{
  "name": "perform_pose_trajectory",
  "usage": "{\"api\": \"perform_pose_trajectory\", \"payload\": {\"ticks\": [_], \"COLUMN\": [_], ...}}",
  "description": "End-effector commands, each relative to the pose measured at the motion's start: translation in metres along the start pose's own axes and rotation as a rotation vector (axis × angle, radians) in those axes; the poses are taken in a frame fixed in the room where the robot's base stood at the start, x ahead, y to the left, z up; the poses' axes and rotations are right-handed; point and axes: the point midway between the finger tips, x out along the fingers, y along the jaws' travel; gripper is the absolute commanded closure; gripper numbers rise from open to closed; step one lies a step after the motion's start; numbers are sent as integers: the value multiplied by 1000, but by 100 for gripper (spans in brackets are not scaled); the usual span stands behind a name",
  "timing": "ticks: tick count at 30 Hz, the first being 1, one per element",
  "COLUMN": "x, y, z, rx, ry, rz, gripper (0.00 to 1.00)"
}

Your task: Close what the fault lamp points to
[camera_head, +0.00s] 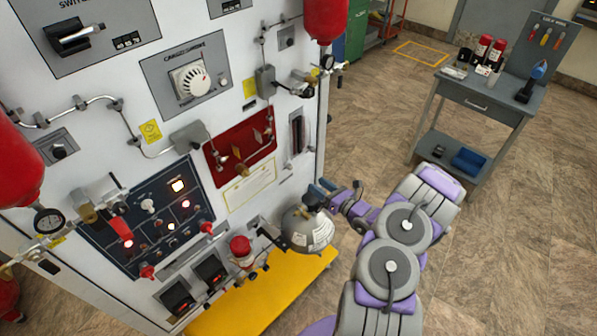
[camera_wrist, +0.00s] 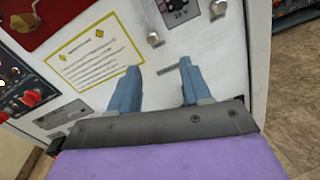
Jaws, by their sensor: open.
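The dark blue lamp panel (camera_head: 133,219) sits low on the white trainer cabinet in the head view. A square lamp (camera_head: 178,185) on it glows bright yellow-white, and smaller lamps nearby glow red. Red toggle guards stand along its lower edge. A red plate with a brass fitting (camera_head: 242,168) is up and to the right. A red-topped valve (camera_head: 241,246) is below. My gripper (camera_head: 322,188) is beside the cabinet's right edge, near a silver bottle (camera_head: 306,230). In the wrist view my gripper (camera_wrist: 160,67) is open and empty, facing the cabinet front and a yellow-bordered placard (camera_wrist: 95,57).
A yellow step (camera_head: 270,295) lies along the cabinet's foot. Red cylinders (camera_head: 325,18) and pipes with gauges stick out from the cabinet. A grey bench (camera_head: 485,105) with bottles stands at the back right. The tiled floor between is clear.

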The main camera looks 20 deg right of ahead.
Motion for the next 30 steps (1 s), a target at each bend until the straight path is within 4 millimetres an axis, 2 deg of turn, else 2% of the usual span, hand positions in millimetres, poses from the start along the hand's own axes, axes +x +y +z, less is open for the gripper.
{"api": "perform_pose_trajectory", "payload": {"ticks": [3, 6, 15, 21, 30], "x": [27, 46, 91, 105, 108], "y": [6, 3, -6, -2, 1], "z": [-1, -1, 0, 1, 1], "rx": [-5, -6, 4, 2, 0], "ry": [3, 1, -3, -3, -2], "rz": [8, 6, 4, 4, 3], "gripper": [52, 52, 52, 52, 52]}}
